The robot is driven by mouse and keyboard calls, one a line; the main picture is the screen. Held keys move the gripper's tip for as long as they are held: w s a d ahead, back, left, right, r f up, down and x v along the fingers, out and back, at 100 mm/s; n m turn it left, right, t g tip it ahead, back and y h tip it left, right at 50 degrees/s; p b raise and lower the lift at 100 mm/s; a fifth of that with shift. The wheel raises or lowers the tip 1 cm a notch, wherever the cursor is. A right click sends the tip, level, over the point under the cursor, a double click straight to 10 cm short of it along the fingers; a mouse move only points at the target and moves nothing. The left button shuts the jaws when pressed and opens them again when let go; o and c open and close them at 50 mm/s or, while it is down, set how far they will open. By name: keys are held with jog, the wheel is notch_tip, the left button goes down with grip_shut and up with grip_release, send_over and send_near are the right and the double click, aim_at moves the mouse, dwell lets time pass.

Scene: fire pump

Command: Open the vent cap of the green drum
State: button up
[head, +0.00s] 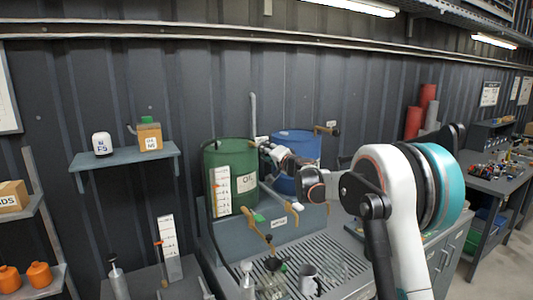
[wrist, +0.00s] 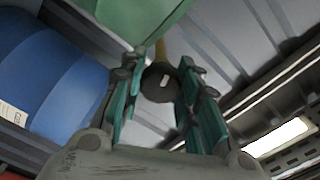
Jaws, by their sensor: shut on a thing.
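The green drum (head: 232,166) stands on the grey bench in the head view, with a white scale and a label on its front. Its green body fills the top of the wrist view (wrist: 140,14). My gripper (head: 268,149) is at the drum's upper right edge. In the wrist view my gripper (wrist: 160,88) has its teal fingers on both sides of a dark round cap (wrist: 158,84) with a pale mark, apparently the vent cap. A tan stem shows behind it. The gripper is shut on this cap; my wrist hides it in the head view.
A blue drum (head: 296,143) stands close behind and right of my gripper. A wall shelf (head: 125,157) is at left.

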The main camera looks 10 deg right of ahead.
jog(key=shift+f+n, duration=0.1)
jog(key=shift+n, duration=1)
jog(key=o, duration=1.1)
jog(key=shift+s, duration=0.1)
jog(key=v, duration=1.2)
